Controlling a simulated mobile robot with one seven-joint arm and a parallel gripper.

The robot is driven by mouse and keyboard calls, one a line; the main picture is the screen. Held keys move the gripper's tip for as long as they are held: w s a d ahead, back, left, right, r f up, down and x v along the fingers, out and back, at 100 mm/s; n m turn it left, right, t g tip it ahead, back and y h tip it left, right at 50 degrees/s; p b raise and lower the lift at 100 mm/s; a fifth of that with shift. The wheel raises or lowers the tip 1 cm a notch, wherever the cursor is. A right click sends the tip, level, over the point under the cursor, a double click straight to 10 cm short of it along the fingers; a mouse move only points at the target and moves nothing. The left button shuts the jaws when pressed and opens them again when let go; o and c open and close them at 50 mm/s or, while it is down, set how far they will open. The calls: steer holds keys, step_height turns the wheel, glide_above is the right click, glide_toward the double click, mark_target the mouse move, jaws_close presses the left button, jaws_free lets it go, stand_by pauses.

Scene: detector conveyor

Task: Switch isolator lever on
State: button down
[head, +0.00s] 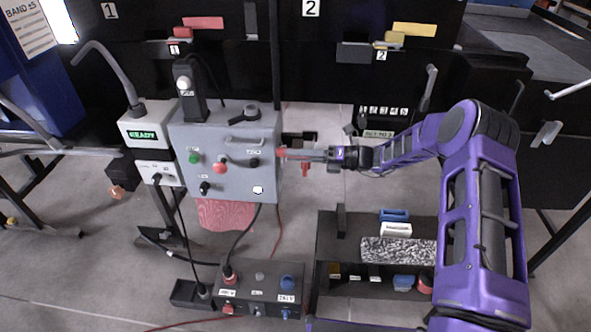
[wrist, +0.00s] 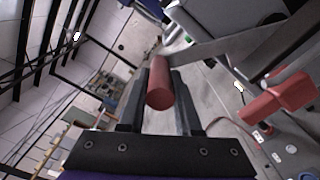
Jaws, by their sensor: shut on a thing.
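The isolator lever's red round grip (wrist: 158,88) sits between the two dark fingers of my gripper (wrist: 158,74) in the wrist view. A grey bar runs from the grip toward the upper right. In the head view my gripper (head: 297,155) reaches in from the right, beside the right side of the grey control box (head: 238,133). It is shut on the lever there, and the fingers hide part of the grip. The exact angle of the lever cannot be told from the head view.
A second red part (wrist: 280,108) lies close to the right of my fingers in the wrist view. A dark box with connectors (head: 258,279) stands on the floor below. A dark shelf stand (head: 330,225) with small blocks stands below my arm.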

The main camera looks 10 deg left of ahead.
steer(key=shift+w+r, duration=0.65)
steer(key=shift+r, duration=0.25)
steer(key=shift+w+r, duration=0.15)
steer(key=shift+r, duration=0.05)
steer(key=c, duration=0.6)
jaws_free()
steer(key=shift+f, duration=0.15)
steer(key=shift+d+f, duration=0.1)
steer(key=shift+d, duration=0.35)
steer(key=d, duration=1.6)
steer(key=shift+w+d+b, duration=0.25)
steer(key=shift+w+b, duration=0.15)
